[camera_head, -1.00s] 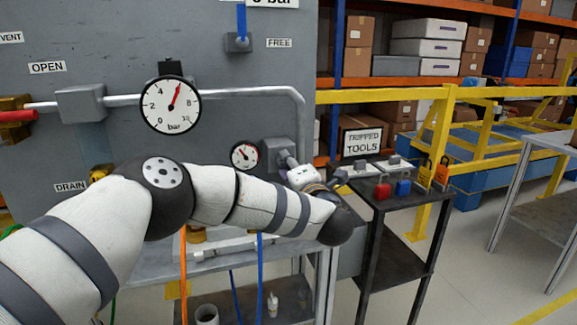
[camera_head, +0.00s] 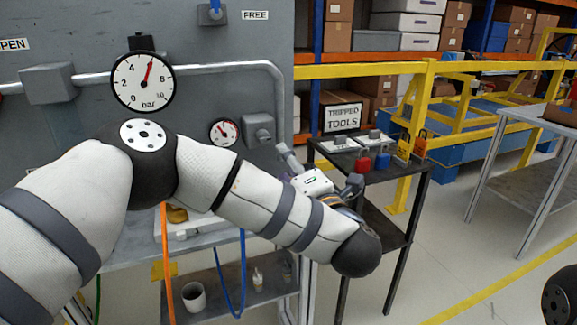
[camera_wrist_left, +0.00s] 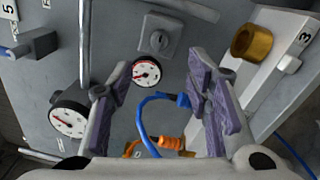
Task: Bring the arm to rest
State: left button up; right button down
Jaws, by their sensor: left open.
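My left arm (camera_head: 260,190) comes in from the left and reaches across the front of the grey panel. Its left gripper (camera_head: 318,168) is small and partly turned away in the head view, left of the tool stand. In the left wrist view the gripper (camera_wrist_left: 160,68) has its two purple-padded fingers wide apart, with nothing held between them. Beyond the fingers are a small gauge (camera_wrist_left: 146,72), a blue hose end (camera_wrist_left: 183,100) and an orange connector (camera_wrist_left: 172,143). My right gripper is out of view.
The grey panel (camera_head: 60,130) carries a large gauge (camera_head: 143,80) and pipe. A dark stand (camera_head: 400,172) with red and blue padlocks is close to the right of the gripper. Yellow rails (camera_head: 360,69) stand behind. Floor (camera_head: 450,250) right of the stand is clear.

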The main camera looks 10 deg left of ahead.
pick_arm(q)
jog(key=s+d+f+m+h, duration=0.2)
jog(key=f+m+h, duration=0.2)
jog(key=f+m, duration=0.3)
jog(key=s+d+f+m+h, duration=0.25)
jog(key=f+m+h, duration=0.25)
jog(key=f, duration=0.4)
jog(key=s+a+f+m+g+h, duration=0.1)
jog(key=s+f+m+g+h, duration=0.2)
jog(key=s+f+m+g, duration=0.6)
jog(key=s+a+f+m+g+p, duration=0.1)
jog(key=s+a+f, duration=0.1)
jog(key=s+f, duration=0.45)
jog(key=s+a+f+m, duration=0.1)
jog(key=s+a+f, duration=0.2)
jog(key=s, duration=0.7)
jog(key=s+a+m+g, duration=0.2)
jog(key=s+a+g, duration=0.2)
jog(key=s, duration=0.6)
jog(key=s+a+m+g+y, duration=0.1)
jog(key=s+a+m+g, duration=0.1)
jog(key=s, duration=0.9)
jog(key=a+g, duration=0.1)
jog(key=a, duration=0.1)
jog(key=shift+s+a+r+m+g, duration=0.15)
jog(key=shift+a+r+m+g, duration=0.15)
jog(key=shift+a+g, duration=0.1)
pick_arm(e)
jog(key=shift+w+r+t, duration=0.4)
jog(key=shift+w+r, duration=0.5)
